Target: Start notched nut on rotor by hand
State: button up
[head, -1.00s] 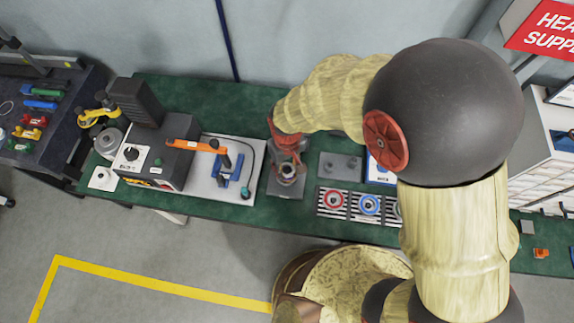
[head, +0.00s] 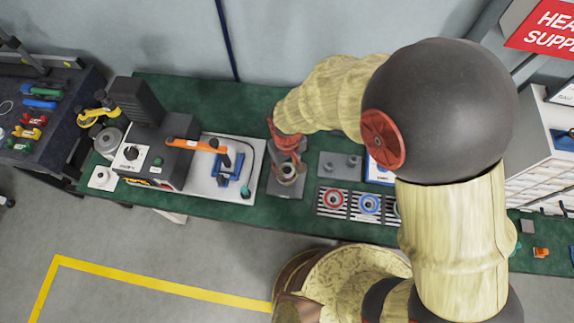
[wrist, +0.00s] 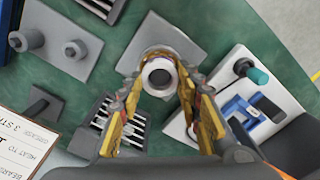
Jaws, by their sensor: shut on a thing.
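My gripper (wrist: 158,84) has its two yellow-and-grey fingers on either side of a pale round ring with a dark rim, which I take to be the notched nut (wrist: 158,77). The fingers are shut on it. The nut is over the rotor's grey square base plate (wrist: 190,40), and the rotor's body is mostly hidden beneath the nut and fingers. I cannot tell whether the thread is engaged. In the head view my red gripper (head: 287,152) points down at the rotor stand (head: 285,190) on the green bench.
A white board (head: 206,184) with a blue fixture (head: 232,188) lies left of the stand. A grey plate with pegs (head: 340,165) and striped mats with red and blue rings (head: 369,204) lie to the right. A grey tester box (head: 160,150) stands further left.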

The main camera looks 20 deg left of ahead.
jog(key=shift+f, duration=0.1)
jog(key=m, duration=0.4)
dwell(0.4)
jog(key=shift+m+p, duration=0.3)
jog(key=m, duration=0.3)
jog(key=shift+m, duration=0.3)
jog(key=shift+m+p, duration=0.3)
jog(key=shift+m, duration=0.6)
jog(key=o, duration=1.2)
jog(key=shift+o, duration=0.6)
